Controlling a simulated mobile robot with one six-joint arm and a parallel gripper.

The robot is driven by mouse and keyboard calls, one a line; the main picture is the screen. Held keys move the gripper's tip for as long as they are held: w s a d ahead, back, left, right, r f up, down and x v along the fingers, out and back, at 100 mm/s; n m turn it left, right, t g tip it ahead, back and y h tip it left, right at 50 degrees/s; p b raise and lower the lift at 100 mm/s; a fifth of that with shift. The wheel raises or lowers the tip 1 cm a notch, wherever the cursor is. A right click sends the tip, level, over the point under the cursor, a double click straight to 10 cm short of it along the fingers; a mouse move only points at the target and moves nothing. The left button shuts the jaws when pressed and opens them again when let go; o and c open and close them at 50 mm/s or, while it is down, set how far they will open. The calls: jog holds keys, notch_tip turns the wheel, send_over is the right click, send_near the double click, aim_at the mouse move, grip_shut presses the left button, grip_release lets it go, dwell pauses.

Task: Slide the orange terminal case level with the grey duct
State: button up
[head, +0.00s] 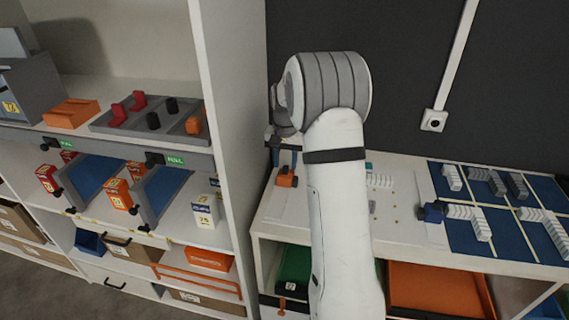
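A small orange block with dark parts (286,178) lies at the left end of the white worktop; it may be the orange terminal case, but it is too small to be sure. My gripper (283,156) points down just above it, partly hidden by my arm; its fingers are too small to tell open from shut. Whether they touch the block is unclear. Slotted light grey duct pieces lie on blue panels at the right, one of them at the front (480,225). A darker grey piece (517,186) lies behind them. Another slotted piece (380,181) lies just right of my arm.
A tall shelf unit (228,90) stands close left of the worktop. It holds an orange bin (70,113), a grey tray with pegs (110,124) and small boxes. A dark blue item (432,212) sits beside the panels. An orange tray (437,290) is below. My arm hides the worktop's middle.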

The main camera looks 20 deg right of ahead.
jog(key=shift+f, duration=0.7)
grip_shut()
